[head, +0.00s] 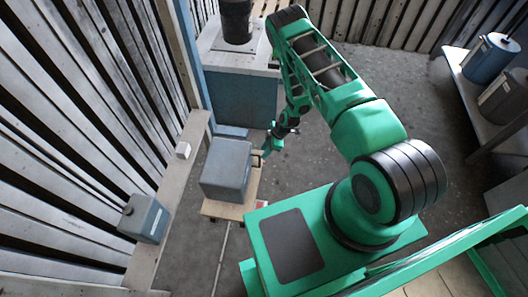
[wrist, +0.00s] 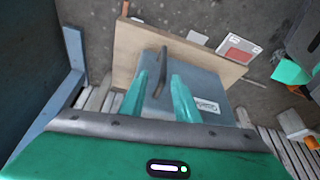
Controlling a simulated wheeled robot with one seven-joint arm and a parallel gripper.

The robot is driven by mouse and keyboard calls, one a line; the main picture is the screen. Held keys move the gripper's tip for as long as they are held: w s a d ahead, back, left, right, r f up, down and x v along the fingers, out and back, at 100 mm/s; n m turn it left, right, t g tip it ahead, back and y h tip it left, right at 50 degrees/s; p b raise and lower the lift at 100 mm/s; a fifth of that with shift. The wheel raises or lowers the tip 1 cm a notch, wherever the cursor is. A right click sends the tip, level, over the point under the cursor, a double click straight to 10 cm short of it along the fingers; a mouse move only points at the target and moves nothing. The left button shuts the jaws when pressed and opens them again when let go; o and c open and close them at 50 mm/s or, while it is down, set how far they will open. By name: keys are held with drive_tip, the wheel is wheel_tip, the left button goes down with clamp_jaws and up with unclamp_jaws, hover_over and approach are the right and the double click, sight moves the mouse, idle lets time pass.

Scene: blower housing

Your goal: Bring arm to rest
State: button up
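My green arm reaches out over the floor in the head view. My gripper (head: 270,146) is beside the right side of a grey-blue box (head: 226,168), where a dark handle (head: 257,158) sticks out. In the wrist view, the two teal fingers of my gripper (wrist: 160,85) stand apart, with floor-side box surface showing between them. The dark bar handle (wrist: 160,72) lies in the gap between the fingers, and I see no finger pressed on it. The box (wrist: 205,85) with a white label sits behind the fingers on a wooden board (wrist: 130,50).
A blue cabinet (head: 240,97) with a dark cylinder (head: 236,20) stands behind the box. A smaller grey box (head: 143,218) is on the left ledge by the slatted wall. A shelf at right holds a blue canister (head: 490,58). Open floor (head: 300,170) lies right of the box.

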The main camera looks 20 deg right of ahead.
drive_tip(key=w+d+r+m+h, duration=0.15)
drive_tip(key=d+r, duration=0.25)
drive_tip(key=r, duration=0.6)
drive_tip(key=w+d+r+m, duration=0.1)
drive_tip(key=d+r+m, duration=0.15)
drive_tip(key=r, duration=0.65)
drive_tip(key=w+d+r+m+h, duration=0.15)
drive_tip(key=d+r, duration=0.25)
drive_tip(key=r, duration=0.6)
drive_tip(key=s+d+r+m, duration=0.2)
drive_tip(key=s+r, duration=0.1)
drive_tip(key=r, duration=0.3)
drive_tip(key=s+d+r+m, duration=0.1)
drive_tip(key=s+d+r, duration=0.1)
drive_tip(key=r, duration=0.4)
drive_tip(key=s+d+r+m+h, duration=0.1)
drive_tip(key=s+d+r+m, duration=0.15)
drive_tip(key=s+r, duration=0.4)
drive_tip(key=s+d+r+m, duration=0.1)
drive_tip(key=s+r+m, duration=0.2)
drive_tip(key=s+r, duration=0.35)
drive_tip(key=s+r+m, duration=0.3)
drive_tip(key=s+r, duration=0.1)
drive_tip(key=s, duration=0.5)
drive_tip(key=s+a+r+m+g, duration=0.1)
drive_tip(key=s+r+m, duration=0.2)
drive_tip(key=s, duration=0.7)
drive_tip(key=shift+r+m, duration=0.35)
drive_tip(key=shift+m, duration=0.05)
drive_tip(key=shift+s, duration=0.2)
